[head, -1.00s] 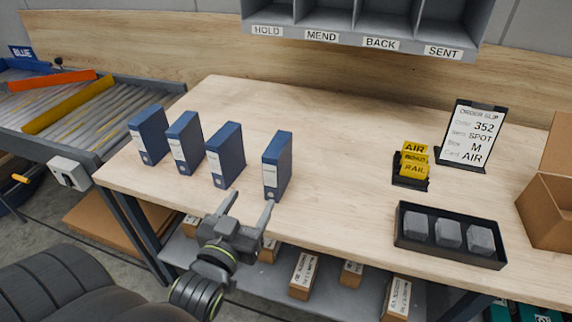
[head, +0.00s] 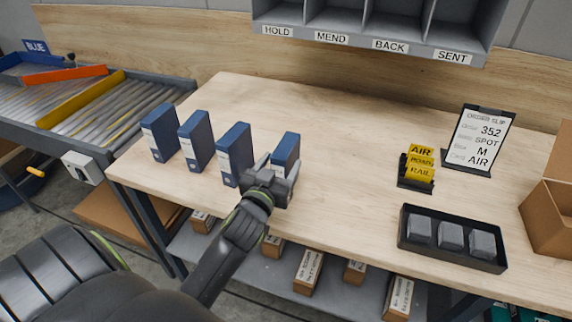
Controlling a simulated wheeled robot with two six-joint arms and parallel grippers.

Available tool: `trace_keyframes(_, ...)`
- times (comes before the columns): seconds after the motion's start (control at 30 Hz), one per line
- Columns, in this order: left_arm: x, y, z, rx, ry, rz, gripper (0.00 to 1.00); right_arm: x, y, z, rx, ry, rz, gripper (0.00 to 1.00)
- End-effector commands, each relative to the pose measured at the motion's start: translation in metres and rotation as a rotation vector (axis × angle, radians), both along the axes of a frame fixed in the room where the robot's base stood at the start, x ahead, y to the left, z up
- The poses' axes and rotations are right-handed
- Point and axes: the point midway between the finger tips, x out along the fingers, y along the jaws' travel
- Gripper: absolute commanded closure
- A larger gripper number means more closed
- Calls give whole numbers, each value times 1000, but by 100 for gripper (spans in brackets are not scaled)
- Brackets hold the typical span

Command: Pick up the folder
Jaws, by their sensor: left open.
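Several blue folders with white spine labels stand upright in a row on the left part of the wooden table (head: 330,190). The rightmost folder (head: 287,146) is partly hidden behind my left gripper (head: 277,168). The other folders are the far left one (head: 160,132), the second one (head: 196,140) and the third one (head: 235,153), close to the gripper's left side. My left gripper is open, at the front of the rightmost folder. Its fingertips are partly hidden, so I cannot tell whether they touch the folder. My right gripper is not in view.
A black tray with grey blocks (head: 451,262), a yellow card holder (head: 417,184) and an order slip stand (head: 477,138) are on the right. Grey labelled cubbies (head: 375,45) hang above the back. A roller conveyor (head: 75,105) is at left. The table's middle is clear.

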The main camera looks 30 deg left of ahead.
Motion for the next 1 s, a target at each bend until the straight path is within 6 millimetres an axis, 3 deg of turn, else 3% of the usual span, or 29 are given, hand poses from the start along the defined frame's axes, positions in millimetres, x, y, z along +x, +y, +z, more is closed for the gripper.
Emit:
trace_keyframes(0.2, 24, 6, 0, 0, 1, -1, 38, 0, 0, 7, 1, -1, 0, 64)
trace_keyframes(0.5, 27, 6, 0, 0, 0, -1, 40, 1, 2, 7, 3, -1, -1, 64)
trace_keyframes(0.9, 27, 6, -1, 0, 1, -1, 92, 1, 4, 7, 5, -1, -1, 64)
trace_keyframes(1.0, 27, 6, 0, 0, -1, -1, 92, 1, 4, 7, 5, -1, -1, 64)
